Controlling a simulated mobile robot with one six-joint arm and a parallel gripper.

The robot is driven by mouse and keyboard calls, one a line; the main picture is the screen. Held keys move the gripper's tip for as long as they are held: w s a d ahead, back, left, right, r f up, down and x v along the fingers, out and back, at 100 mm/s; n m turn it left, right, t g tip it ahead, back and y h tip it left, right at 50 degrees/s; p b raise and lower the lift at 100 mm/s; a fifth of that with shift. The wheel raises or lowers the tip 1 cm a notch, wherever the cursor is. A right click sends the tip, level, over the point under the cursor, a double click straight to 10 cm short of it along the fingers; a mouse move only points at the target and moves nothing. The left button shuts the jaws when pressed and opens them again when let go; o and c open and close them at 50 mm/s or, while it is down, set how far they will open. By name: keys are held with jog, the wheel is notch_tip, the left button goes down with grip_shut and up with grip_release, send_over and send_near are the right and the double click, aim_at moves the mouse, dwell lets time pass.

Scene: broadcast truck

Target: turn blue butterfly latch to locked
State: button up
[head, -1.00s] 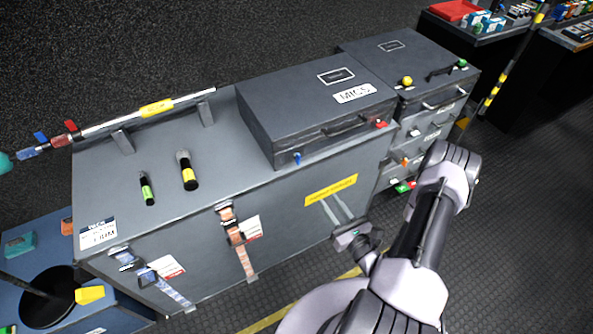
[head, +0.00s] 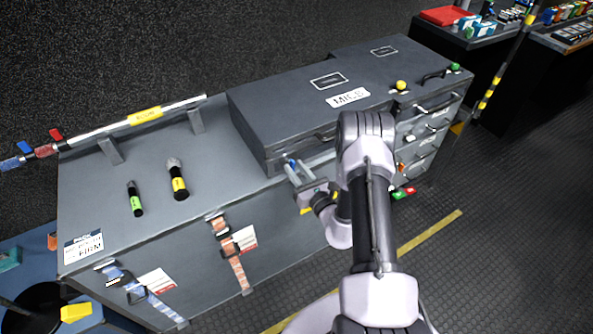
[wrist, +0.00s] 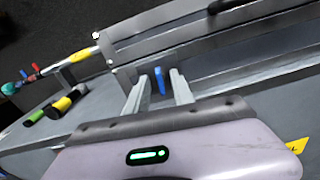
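The blue butterfly latch (head: 292,163) is a small blue tab on the front left of the dark grey MICS case (head: 275,105). In the wrist view the blue latch (wrist: 160,82) shows as a narrow upright tab between my two fingers. My gripper (head: 291,167) is open in front of the case, with one finger on each side of the latch. It also shows in the wrist view (wrist: 160,90), with a gap visible between the latch and each finger. My arm hides the right part of the case front, and the red latch there is not visible.
The case stands on a grey cabinet (head: 95,195). Two microphones, one green-banded (head: 135,200) and one yellow-banded (head: 177,180), lie to its left. A pole (head: 180,106) rests on supports behind them. A drawer unit (head: 428,100) stands right.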

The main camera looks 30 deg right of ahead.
grip_shut()
jog(key=shift+m, duration=0.3)
jog(key=m+p, duration=0.1)
jog(key=m, duration=0.2)
jog(key=shift+m, duration=0.4)
jog(key=shift+d+f+m+p, duration=0.15)
jog(key=shift+m+p, duration=0.25)
jog(key=shift+m, duration=2.6)
jog(key=shift+f+m+p, duration=0.15)
jog(key=shift+m+p, duration=0.25)
jog(key=shift+m, duration=2.9)
grip_release()
